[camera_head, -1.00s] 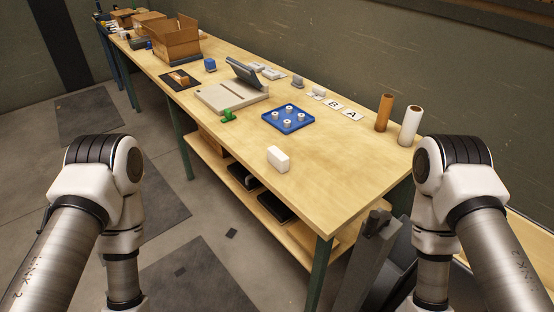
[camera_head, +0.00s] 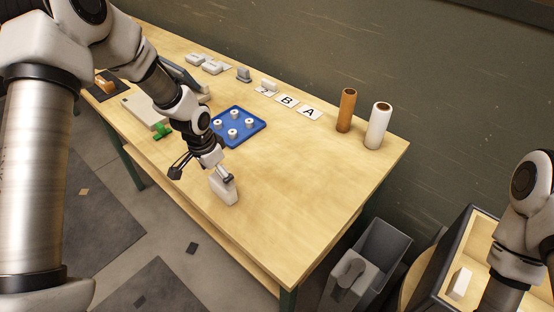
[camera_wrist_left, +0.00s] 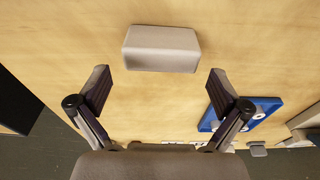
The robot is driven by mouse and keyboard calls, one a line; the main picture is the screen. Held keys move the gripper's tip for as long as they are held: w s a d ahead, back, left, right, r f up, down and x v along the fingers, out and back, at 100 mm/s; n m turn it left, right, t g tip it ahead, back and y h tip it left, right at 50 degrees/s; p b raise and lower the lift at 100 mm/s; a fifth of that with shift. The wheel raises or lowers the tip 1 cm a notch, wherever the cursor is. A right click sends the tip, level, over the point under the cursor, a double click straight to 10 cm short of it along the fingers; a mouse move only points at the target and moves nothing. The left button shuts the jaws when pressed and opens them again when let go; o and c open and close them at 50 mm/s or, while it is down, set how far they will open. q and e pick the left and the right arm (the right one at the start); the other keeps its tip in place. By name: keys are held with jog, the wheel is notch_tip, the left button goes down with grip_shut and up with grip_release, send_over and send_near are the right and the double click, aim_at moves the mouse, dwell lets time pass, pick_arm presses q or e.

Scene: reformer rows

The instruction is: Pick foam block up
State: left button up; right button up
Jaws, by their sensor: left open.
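The foam block (camera_head: 223,190) is a small white block on the wooden table, near its front edge. In the left wrist view the foam block (camera_wrist_left: 161,49) lies just beyond the fingertips, roughly centred between them. My left gripper (camera_head: 208,172) is at the block in the head view, and its wrist hides part of it. In the left wrist view my left gripper (camera_wrist_left: 158,85) is open, with a finger on each side and nothing between them. My right arm shows at the right edge, but its gripper is out of the frame.
A blue tray (camera_head: 259,124) with several white rings stands behind the block. A green piece (camera_head: 161,131) lies left of the arm. White cards with letters (camera_head: 310,112), a brown tube (camera_head: 346,110) and a white tube (camera_head: 378,125) stand farther back.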

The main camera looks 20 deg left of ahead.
aim_at(221, 182)
pick_arm(q)
jog(key=shift+w+r, duration=0.3)
jog(key=shift+w, duration=0.35)
jog(key=shift+s+d+f+p, duration=0.1)
jog(key=shift+s+f+p, duration=0.15)
jog(key=shift+f, duration=0.4)
jog(key=shift+s+f+p, duration=0.15)
jog(key=shift+s+f, duration=0.1)
jog(key=shift+f, duration=0.35)
jog(key=f, duration=0.2)
jog(key=w+f, duration=0.1)
jog(key=f, duration=0.1)
jog(key=shift+d+f, duration=0.1)
jog(key=shift+f, duration=0.3)
jog(key=shift+r, duration=0.1)
pick_arm(e)
jog(key=shift+s+d+r, duration=0.1)
jog(key=shift+s+r, duration=0.1)
jog(key=shift+r, duration=0.45)
pick_arm(q)
jog(key=shift+s, duration=0.15)
jog(key=c, duration=0.5)
